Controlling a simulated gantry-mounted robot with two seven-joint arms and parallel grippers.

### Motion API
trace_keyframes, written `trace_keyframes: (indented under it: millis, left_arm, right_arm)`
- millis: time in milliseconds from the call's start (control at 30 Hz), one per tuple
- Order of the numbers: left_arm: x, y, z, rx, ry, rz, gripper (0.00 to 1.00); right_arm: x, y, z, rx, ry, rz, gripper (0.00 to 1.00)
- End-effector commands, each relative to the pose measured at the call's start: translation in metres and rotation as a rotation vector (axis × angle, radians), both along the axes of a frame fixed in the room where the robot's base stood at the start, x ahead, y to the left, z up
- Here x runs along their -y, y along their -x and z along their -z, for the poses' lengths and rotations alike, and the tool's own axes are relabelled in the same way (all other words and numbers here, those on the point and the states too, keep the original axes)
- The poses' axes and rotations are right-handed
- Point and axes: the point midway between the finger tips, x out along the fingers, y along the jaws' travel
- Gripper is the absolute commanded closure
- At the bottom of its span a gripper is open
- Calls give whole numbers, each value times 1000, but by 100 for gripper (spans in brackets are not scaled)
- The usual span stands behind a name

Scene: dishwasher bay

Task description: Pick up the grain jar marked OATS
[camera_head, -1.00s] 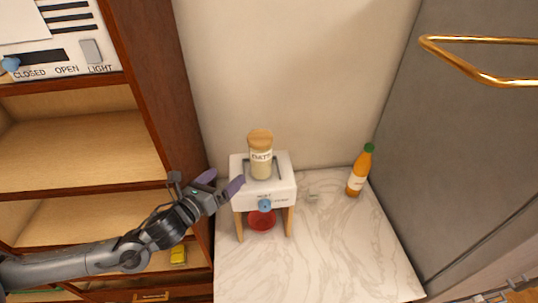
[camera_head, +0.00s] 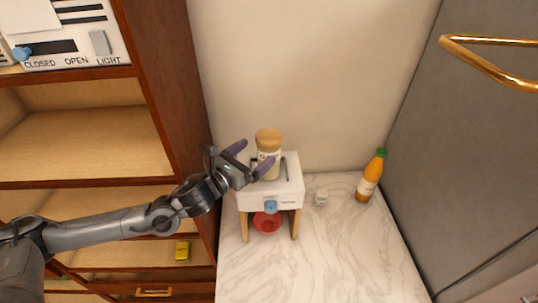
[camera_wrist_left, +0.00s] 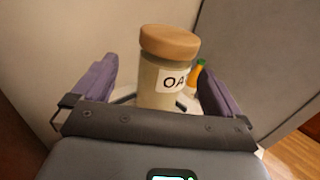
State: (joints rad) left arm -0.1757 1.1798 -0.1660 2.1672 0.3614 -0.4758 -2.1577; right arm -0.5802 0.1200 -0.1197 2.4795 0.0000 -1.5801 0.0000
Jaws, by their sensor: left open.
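The grain jar (camera_head: 268,146) has a tan wooden lid and a pale label. It stands upright on the white dispenser stand (camera_head: 285,197) in the head view. In the wrist view the jar stands between the fingers, with gaps on both sides. The gripper partly covers the label in the head view. My right gripper is not in view.
A red bowl (camera_head: 266,222) sits under the stand. A wooden shelf unit (camera_head: 90,145) is at left, a grey cabinet at right.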

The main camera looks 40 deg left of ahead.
Motion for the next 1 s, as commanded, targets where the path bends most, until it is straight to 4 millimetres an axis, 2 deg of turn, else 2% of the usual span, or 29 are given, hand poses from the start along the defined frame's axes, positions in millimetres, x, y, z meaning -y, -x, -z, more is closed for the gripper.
trace_keyframes:
  millis: [467, 700, 1000]
  left_arm:
    - [3, -17, -4, 1, 2, 3, 0]
    - [8, -41, -9, 2, 4, 2, 0]
    - [9, -62, -5, -1, 0, 3, 0]
  right_arm:
    - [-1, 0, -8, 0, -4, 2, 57]
    - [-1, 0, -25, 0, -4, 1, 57]
    - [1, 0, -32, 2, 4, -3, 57]
